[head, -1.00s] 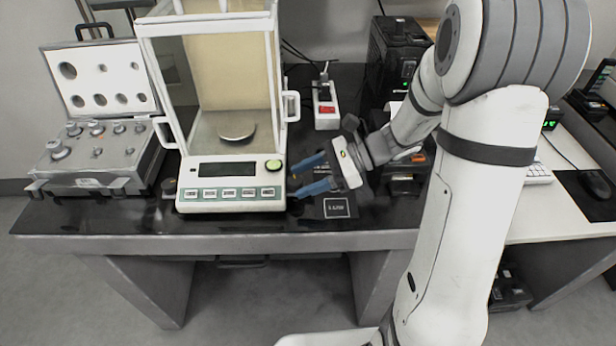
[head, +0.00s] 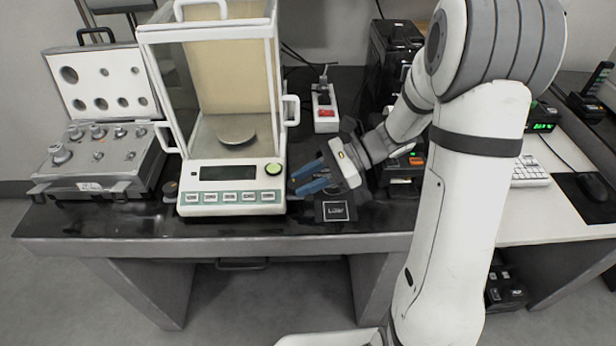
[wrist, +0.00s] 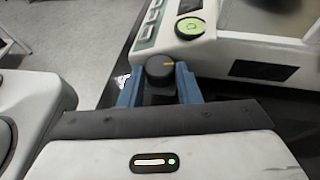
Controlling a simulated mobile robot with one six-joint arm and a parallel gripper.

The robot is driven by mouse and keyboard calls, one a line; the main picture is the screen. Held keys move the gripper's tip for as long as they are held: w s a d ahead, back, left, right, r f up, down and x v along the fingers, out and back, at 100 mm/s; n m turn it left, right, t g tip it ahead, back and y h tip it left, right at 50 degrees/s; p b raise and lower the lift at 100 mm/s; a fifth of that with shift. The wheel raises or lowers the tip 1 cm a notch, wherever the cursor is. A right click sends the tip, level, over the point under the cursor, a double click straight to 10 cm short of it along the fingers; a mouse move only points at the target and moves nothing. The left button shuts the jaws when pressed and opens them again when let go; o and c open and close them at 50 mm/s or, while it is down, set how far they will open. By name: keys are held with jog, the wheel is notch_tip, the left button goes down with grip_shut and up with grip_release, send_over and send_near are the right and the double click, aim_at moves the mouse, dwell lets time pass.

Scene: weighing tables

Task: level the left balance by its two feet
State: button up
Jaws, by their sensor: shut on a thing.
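The left balance (head: 231,197) is a white scale with a glass case and round pan on the dark table. Its green round bubble level (head: 273,169) is at the front right, and also shows in the wrist view (wrist: 189,27); the bubble's exact place is too small to tell. My gripper (head: 295,183) is at the front right corner. The left foot (head: 170,189) is a dark knob beside the front left corner.
An open case of weights (head: 98,155) stands left of the balance. A black card (head: 336,210) lies at the table front. A power strip (head: 325,108) and a black box (head: 392,60) are behind my gripper. A keyboard (head: 529,170) is on the white table at right.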

jog(key=shift+g, duration=0.3)
jog(key=o, duration=1)
jog(key=shift+p+v, duration=0.4)
jog(key=shift+v, duration=3.5)
jog(key=shift+c, duration=0.3)
